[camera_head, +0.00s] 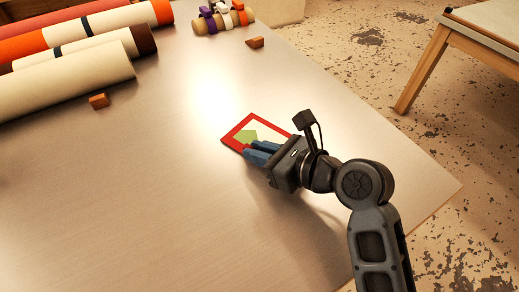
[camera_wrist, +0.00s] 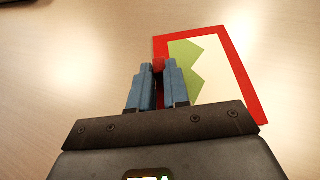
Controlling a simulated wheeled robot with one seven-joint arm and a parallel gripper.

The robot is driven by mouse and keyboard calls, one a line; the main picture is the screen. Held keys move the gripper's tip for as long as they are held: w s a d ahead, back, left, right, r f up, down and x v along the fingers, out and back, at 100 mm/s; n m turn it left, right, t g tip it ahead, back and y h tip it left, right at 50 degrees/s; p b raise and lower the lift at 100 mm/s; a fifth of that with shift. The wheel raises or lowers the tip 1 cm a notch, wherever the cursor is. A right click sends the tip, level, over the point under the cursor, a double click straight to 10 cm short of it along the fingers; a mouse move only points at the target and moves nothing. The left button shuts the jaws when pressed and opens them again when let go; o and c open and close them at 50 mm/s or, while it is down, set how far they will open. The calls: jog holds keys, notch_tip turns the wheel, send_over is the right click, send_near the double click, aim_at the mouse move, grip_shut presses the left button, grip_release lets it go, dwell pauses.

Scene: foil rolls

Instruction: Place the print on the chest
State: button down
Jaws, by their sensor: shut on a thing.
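The print (camera_head: 244,130) is a flat rectangle with a red border and a green and cream picture, near the middle of the table in the head view. It also shows in the wrist view (camera_wrist: 222,70), right of the fingers. My gripper (camera_head: 252,150) has its blue fingers shut on the print's red border, as the wrist view also shows (camera_wrist: 158,72). The print lies nearly flat; I cannot tell whether it touches the table or is just above it. I cannot make out a chest in either view.
Large rolls (camera_head: 70,78) lie on the table (camera_head: 130,200) at the upper left. Small wooden wedges (camera_head: 99,101) sit near them. A rack of small coloured rolls (camera_head: 220,18) stands at the back. A pale-topped bench (camera_head: 490,35) stands apart at right. The table's front left is clear.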

jog(key=shift+f, duration=0.1)
jog(key=c, duration=1.1)
grip_release()
jog(key=v, duration=1.2)
